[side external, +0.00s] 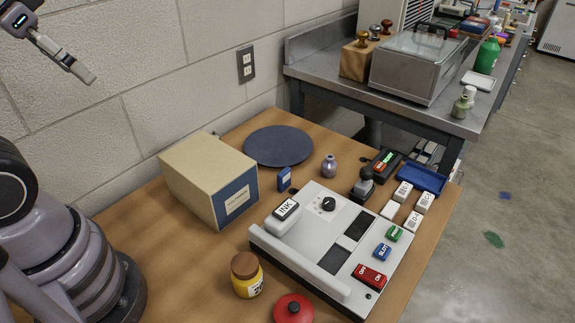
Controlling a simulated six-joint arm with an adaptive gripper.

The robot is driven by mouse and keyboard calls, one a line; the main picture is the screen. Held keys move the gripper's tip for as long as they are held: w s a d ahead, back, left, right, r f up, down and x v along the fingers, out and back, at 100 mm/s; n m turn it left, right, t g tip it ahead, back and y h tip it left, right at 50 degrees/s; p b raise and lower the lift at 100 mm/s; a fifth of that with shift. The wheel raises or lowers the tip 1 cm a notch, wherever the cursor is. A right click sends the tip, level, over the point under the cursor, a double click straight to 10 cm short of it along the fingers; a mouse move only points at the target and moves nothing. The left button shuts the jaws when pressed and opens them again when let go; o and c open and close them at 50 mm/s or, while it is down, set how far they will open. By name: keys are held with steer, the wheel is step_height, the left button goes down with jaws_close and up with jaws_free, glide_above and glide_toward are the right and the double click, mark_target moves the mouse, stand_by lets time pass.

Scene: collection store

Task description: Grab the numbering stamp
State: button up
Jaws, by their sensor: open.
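A dark grey stamp-like piece with a round knob handle (363,186) stands upright at the back right edge of the white panel. Behind it is a black block with a green and red top (384,162). I cannot tell for certain which of the two is the numbering stamp; no label on either is readable. My gripper (78,68) is at the upper left, in front of the wall and high above the table. It is open and empty, seen nearly edge-on, far from both pieces.
The white panel (330,235) carries an INK block (286,211) and small coloured blocks. White labelled blocks (424,202) and a blue tray (422,179) are at right.

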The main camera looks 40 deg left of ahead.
steer(key=w+d+n+t+h, duration=0.1)
steer(key=w+d+n, duration=0.15)
steer(key=w, duration=0.55)
steer(key=w+d+n+t, duration=0.1)
steer(key=w+d+n, duration=0.15)
steer(key=w, duration=0.55)
steer(key=n+t+h, duration=0.2)
steer(key=n+t, duration=0.3)
steer(key=n, duration=1.2)
glide_above(362, 175)
steer(key=s+a, duration=0.4)
step_height(362, 175, down, 25)
steer(key=d+f+n, duration=0.1)
steer(key=f, duration=0.1)
steer(key=f+n+t, duration=0.1)
steer(key=f, duration=0.2)
steer(key=s+d+f+n, duration=0.1)
steer(key=f, duration=0.2)
steer(key=shift+s+d+f, duration=0.1)
steer(key=shift+d, duration=0.25)
steer(key=shift+w+d+f+n, duration=0.1)
steer(key=shift+w+f+n, duration=0.1)
steer(key=shift+w+n, duration=0.1)
steer(key=x, duration=0.6)
steer(key=shift+w+d, duration=0.1)
steer(key=shift+w, duration=0.25)
